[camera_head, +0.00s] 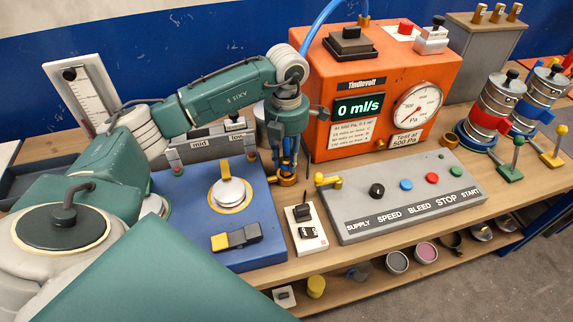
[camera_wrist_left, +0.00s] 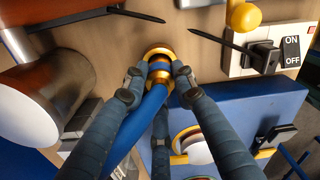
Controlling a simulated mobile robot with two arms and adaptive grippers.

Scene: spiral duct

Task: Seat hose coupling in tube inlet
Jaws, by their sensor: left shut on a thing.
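My left gripper (camera_head: 287,160) points down at the bench between the blue unit and the orange meter box. It is shut on the hose coupling (camera_wrist_left: 160,78), a brass piece at the end of a blue hose (camera_wrist_left: 143,118). In the left wrist view the fingers (camera_wrist_left: 158,88) close on it from both sides. A brass ring (camera_wrist_left: 158,51) with a dark opening shows just beyond the coupling; it also shows under the fingertips in the head view (camera_head: 287,180). I take this ring for the tube inlet. Whether the coupling touches or enters it is unclear. My right gripper is out of view.
The orange meter box (camera_head: 375,75) reads 0 ml/s. A grey control panel (camera_head: 400,205) and a small switch (camera_head: 306,228) stand right of the gripper. The blue unit (camera_head: 195,190) is to its left. Canisters (camera_head: 490,110) stand at the far right.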

